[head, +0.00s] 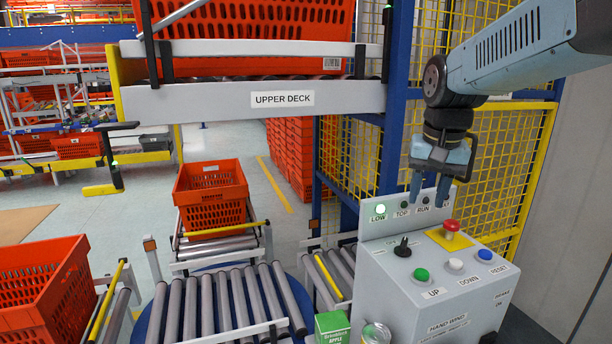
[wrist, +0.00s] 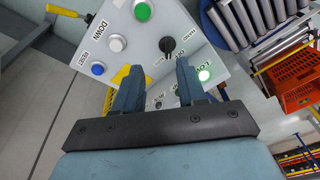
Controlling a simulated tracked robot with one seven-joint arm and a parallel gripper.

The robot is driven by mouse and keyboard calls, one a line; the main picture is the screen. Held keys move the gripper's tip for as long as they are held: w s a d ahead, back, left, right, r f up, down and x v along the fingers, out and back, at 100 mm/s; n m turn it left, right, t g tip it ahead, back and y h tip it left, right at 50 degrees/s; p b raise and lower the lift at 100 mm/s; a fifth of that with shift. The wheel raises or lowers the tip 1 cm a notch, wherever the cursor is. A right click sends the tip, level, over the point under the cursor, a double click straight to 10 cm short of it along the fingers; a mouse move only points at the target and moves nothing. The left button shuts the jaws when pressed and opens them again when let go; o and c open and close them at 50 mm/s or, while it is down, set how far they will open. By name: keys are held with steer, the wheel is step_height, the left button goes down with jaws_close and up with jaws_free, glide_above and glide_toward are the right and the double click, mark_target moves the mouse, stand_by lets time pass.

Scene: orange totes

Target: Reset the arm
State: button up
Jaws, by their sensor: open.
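My arm reaches in from the upper right in the head view. My gripper (head: 430,193) is open and empty, pointing down in front of the control box's upright lamp panel. In the wrist view its two blue fingers (wrist: 159,78) stand apart over the box. The grey control box (head: 400,290) carries a green UP button (head: 421,274), a white DOWN button (head: 455,265), a blue RESET button (head: 485,255), a black selector knob (head: 402,248) and a red mushroom button (head: 451,226) on a yellow plate. The LOW lamp (head: 380,209) glows green. The fingers hide part of the yellow plate in the wrist view.
A yellow mesh fence (head: 510,150) and blue post (head: 397,110) stand behind the box. The upper deck (head: 200,100) bears an orange tote (head: 255,25). Below are rollers (head: 225,305) and more orange totes (head: 210,190). A green carton (head: 332,328) and a can (head: 375,334) sit in front.

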steer(key=s+f+n+t, duration=0.2)
steer(key=s+n+t, duration=0.1)
steer(key=s, duration=0.8)
steer(key=shift+s+a, duration=0.15)
steer(key=shift+s, duration=0.25)
steer(key=shift+f, duration=0.1)
stand_by(1.2)
